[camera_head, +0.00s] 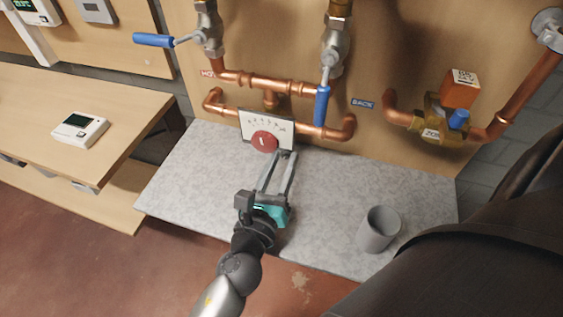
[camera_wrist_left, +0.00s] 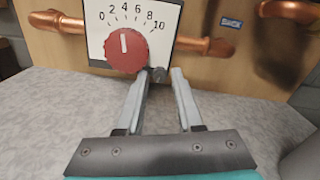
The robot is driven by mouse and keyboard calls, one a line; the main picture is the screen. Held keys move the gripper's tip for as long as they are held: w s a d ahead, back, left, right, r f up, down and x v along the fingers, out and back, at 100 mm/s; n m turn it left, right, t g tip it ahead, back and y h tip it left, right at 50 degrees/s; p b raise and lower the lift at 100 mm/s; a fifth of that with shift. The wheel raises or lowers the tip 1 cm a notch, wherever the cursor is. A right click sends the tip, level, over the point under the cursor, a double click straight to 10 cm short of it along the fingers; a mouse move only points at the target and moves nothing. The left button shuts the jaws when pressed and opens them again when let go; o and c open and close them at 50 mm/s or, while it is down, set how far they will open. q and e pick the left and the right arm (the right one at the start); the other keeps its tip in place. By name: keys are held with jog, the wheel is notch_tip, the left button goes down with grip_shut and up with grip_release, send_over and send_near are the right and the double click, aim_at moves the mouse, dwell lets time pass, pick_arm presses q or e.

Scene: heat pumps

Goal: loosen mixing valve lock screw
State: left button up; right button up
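The mixing valve has a white scale plate marked 0 to 10 (camera_head: 283,127) and a round red knob (camera_head: 264,141) with a white pointer mark. In the left wrist view the red knob (camera_wrist_left: 126,50) has its mark near 3 to 4. A small dark lock screw (camera_wrist_left: 158,75) shows at the knob's lower right. My left gripper (camera_head: 284,156) points at it from the front. In the left wrist view the gripper's fingertips (camera_wrist_left: 164,73) are apart, with the screw between or just beyond them; contact cannot be told. My right gripper is not in view.
Copper pipes (camera_head: 262,84) and blue-handled valves (camera_head: 322,105) sit on the board above. A grey cup (camera_head: 379,230) stands on the grey worktop (camera_head: 190,187), right of my left gripper. A white thermostat (camera_head: 80,130) lies on the wooden shelf at left.

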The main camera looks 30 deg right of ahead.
pick_arm(q)
grip_shut()
jog(key=shift+n, duration=0.3)
dwell(0.3)
jog(key=n, duration=0.2)
jog(key=shift+n, duration=0.3)
jog(key=n, duration=0.3)
jog(key=shift+n, duration=0.3)
jog(key=n+p, duration=0.1)
jog(key=n, duration=0.4)
jog(key=shift+p, duration=0.35)
jog(key=n+p, duration=0.1)
jog(key=n, duration=0.4)
jog(key=shift+n+p, duration=0.3)
jog(key=shift+p, duration=0.05)
